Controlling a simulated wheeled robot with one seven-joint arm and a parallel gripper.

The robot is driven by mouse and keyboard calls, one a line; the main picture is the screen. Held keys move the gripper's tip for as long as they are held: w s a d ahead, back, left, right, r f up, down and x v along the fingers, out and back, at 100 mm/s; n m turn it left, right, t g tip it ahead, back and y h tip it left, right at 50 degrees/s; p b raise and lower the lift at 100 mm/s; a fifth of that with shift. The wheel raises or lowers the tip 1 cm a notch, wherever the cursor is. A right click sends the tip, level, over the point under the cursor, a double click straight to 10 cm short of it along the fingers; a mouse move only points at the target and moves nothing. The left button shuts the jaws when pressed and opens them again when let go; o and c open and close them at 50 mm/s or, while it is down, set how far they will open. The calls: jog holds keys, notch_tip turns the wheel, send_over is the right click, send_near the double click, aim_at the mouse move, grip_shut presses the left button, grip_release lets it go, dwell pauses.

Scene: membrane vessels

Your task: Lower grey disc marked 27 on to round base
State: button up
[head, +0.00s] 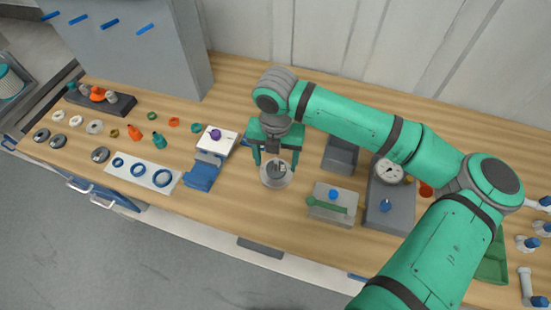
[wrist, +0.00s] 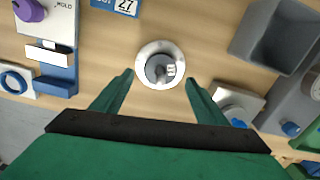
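A grey disc (wrist: 157,70) with an upright stub and a small pale mark lies within the pale ring of the round base (wrist: 141,79); I cannot read the mark. In the head view the disc (head: 277,169) sits inside the round base (head: 268,183) near the table's middle. I cannot tell whether the disc is fully seated. My gripper (wrist: 160,77) is open, its two green fingers apart on either side of the base with nothing visibly held. In the head view my gripper (head: 276,161) is directly over the base.
A white and blue device with a purple knob (head: 215,134) stands left of the base. A grey box with a green handle (head: 331,206) stands at right, near an open grey bin (head: 340,156). Other grey discs (head: 100,155) lie far left. A card marked 27 (wrist: 125,5) is behind.

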notch_tip(320, 180, up, 11)
dwell(0.8)
jog(key=shift+w+f, duration=0.1)
jog(key=shift+f, duration=0.05)
dwell(0.4)
